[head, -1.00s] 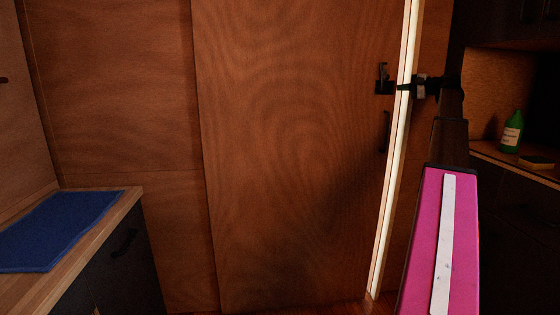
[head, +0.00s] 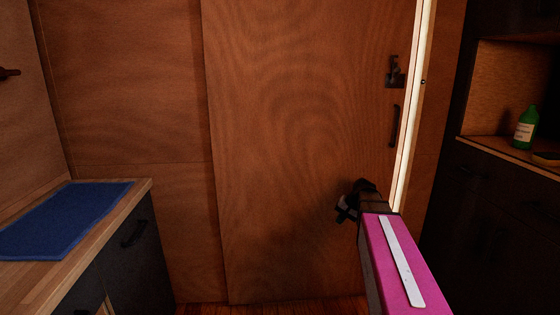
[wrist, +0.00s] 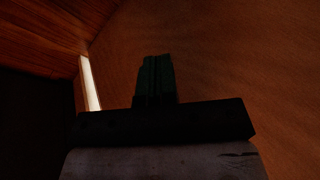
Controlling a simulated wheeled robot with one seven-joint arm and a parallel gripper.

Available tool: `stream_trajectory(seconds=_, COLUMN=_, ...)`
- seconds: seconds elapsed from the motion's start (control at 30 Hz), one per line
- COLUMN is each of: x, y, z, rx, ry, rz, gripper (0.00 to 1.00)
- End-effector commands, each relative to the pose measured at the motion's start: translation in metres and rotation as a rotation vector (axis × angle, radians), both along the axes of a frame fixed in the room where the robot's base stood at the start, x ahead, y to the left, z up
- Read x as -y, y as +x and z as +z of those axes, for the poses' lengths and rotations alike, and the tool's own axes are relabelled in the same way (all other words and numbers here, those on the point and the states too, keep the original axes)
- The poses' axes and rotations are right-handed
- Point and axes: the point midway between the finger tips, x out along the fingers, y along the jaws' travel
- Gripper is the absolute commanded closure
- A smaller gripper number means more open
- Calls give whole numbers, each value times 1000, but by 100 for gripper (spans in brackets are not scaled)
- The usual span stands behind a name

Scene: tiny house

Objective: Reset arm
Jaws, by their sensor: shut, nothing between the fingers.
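My gripper (head: 344,208) is in front of the lower right part of the wooden door, below the door's handle, at the end of my pink arm. In the wrist view, its fingers (wrist: 155,78) are together with nothing between them, and wood paneling lies beyond. The wooden door (head: 290,130) stands slightly ajar, with a bright strip of light (head: 408,120) along its right edge. A dark latch (head: 394,72) and a dark handle (head: 394,126) are on the door, both apart from my gripper.
A counter (head: 135,195) with a blue mat (head: 65,218) stands at the left. Some floor (head: 270,309) shows below the door.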

Motion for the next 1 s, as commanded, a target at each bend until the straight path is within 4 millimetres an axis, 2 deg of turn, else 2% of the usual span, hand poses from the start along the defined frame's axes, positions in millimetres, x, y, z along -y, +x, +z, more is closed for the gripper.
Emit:
stream_trajectory(seconds=0.03, x=-15, y=-28, z=-21, rx=-24, ry=-48, rz=39, gripper=100)
stream_trajectory(seconds=0.2, x=-41, y=-95, z=-77, rx=-87, ry=-221, rz=176, gripper=100)
stream_trajectory(seconds=0.3, x=-50, y=-129, z=-100, rx=-116, ry=-310, rz=255, gripper=100)
stream_trajectory(seconds=0.4, x=-55, y=-155, z=-115, rx=-136, ry=-378, rz=320, gripper=100)
stream_trajectory(seconds=0.5, x=-57, y=-170, z=-124, rx=-149, ry=-424, rz=363, gripper=100)
stream_trajectory(seconds=0.6, x=-58, y=-177, z=-128, rx=-153, ry=-445, rz=382, gripper=100)
stream_trajectory(seconds=1.0, x=-58, y=-176, z=-129, rx=-154, ry=-448, rz=385, gripper=100)
